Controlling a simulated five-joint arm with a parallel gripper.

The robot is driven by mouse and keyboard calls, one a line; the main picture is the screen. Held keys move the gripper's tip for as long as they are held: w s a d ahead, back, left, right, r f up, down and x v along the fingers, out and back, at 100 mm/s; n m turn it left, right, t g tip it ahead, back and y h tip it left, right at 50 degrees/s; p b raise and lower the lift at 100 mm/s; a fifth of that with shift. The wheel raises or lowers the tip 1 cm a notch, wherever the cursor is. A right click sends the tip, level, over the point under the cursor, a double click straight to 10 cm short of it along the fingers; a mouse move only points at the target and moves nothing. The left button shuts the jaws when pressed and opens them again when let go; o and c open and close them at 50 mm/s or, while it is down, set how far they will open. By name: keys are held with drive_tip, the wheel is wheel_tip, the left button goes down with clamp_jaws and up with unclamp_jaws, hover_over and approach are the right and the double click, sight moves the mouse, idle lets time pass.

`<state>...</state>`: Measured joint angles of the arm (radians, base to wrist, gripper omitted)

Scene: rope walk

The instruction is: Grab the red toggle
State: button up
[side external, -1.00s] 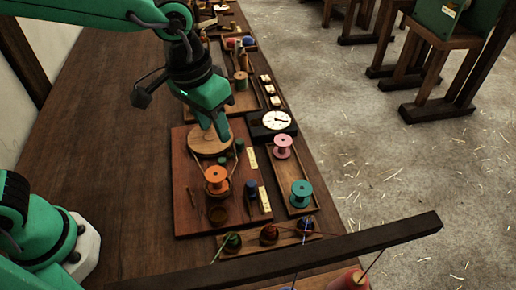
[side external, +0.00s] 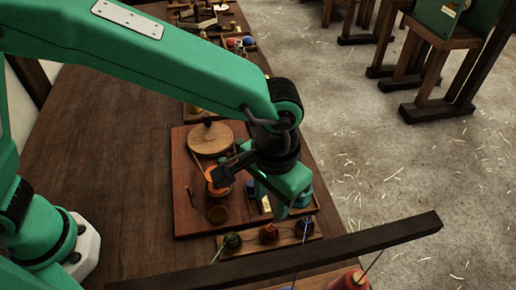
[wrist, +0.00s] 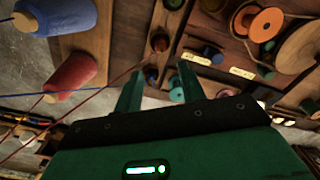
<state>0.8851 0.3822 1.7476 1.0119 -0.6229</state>
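The red toggle (side external: 269,233) sits in the middle of a small wooden rack (side external: 254,243) at the bench's front end, between a green toggle (side external: 232,241) and a dark blue one (side external: 306,226). In the wrist view the red toggle (wrist: 160,42) shows beyond my fingertips. My gripper (side external: 283,211) is pointed down, above and just behind the rack, between the red and blue toggles in the side view. In the wrist view my gripper (wrist: 160,78) has its fingers apart, and the blue toggle (wrist: 151,75) shows between them. Nothing is held.
A dark beam (side external: 290,250) crosses in front of the rack, with thin cords running near it. A red cone (side external: 350,280) stands at the front. Behind are an orange spool (wrist: 266,24) and a round wooden disc (side external: 210,138). My arm hides the clock area.

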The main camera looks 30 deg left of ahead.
sight(270, 228)
drive_tip(key=shift+f, duration=5.4)
drive_tip(key=shift+c, duration=0.4)
drive_tip(key=c, duration=0.6)
drive_tip(key=shift+c, duration=0.2)
drive_tip(key=shift+r, duration=0.15)
drive_tip(key=shift+r, duration=3.85)
drive_tip(key=shift+a, duration=0.1)
